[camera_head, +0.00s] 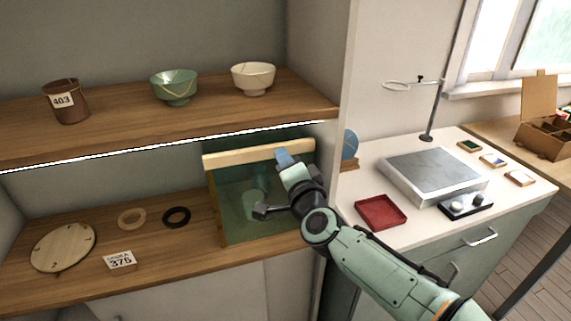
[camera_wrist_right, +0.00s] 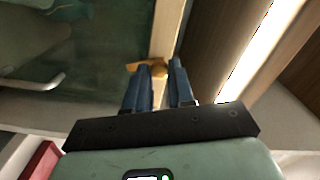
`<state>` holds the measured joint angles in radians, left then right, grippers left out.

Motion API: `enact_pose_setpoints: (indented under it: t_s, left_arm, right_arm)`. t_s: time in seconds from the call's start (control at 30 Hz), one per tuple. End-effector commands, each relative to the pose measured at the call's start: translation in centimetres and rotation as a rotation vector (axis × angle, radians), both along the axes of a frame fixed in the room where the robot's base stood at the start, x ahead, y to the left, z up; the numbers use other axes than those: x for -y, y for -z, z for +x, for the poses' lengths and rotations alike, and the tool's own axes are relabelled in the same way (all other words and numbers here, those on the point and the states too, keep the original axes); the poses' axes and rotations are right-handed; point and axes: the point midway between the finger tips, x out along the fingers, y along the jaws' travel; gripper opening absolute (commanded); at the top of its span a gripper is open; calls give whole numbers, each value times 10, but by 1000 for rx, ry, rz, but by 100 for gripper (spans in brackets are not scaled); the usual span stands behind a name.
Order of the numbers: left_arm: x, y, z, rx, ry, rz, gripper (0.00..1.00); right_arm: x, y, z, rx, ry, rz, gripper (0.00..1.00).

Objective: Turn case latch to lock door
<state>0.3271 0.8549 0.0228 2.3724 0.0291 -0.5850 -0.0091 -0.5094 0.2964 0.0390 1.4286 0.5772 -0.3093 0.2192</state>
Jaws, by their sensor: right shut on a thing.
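The case door (camera_head: 235,157) is a greenish see-through pane with a pale wooden top rail, on the lower shelf in the head view. It appears closed or nearly so; I cannot tell exactly. A small brass-coloured latch (camera_wrist_right: 136,67) shows in the right wrist view, at the pale wooden frame edge. My right gripper (camera_head: 284,158) is at the upper right of the door. In the right wrist view its blue fingers (camera_wrist_right: 159,70) are shut on the latch, one on each side. The latch is hidden by the gripper in the head view. My left gripper is out of view.
A glowing light strip (camera_head: 180,144) runs along the upper shelf edge close above the right gripper. Bowls and a brown cup (camera_head: 66,105) stand on that shelf. Left of the case lie rings, a round wooden board (camera_head: 62,247) and a number card (camera_head: 121,261).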

Motion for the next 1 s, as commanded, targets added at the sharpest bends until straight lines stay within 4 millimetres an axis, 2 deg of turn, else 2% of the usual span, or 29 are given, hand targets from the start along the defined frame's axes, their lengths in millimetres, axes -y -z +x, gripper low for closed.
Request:
enact_pose_setpoints:
  t_s: [0.2, 0.5, 1.0]
  left_arm:
    - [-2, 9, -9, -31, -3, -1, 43]
    - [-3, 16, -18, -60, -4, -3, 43]
    - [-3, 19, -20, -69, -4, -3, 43]
  right_arm:
    - [0, 2, 0, -55, -2, 163, 0]
    - [-1, 2, 0, -103, -2, 307, 0]
    - [-1, 1, 0, -119, -2, 358, 0]
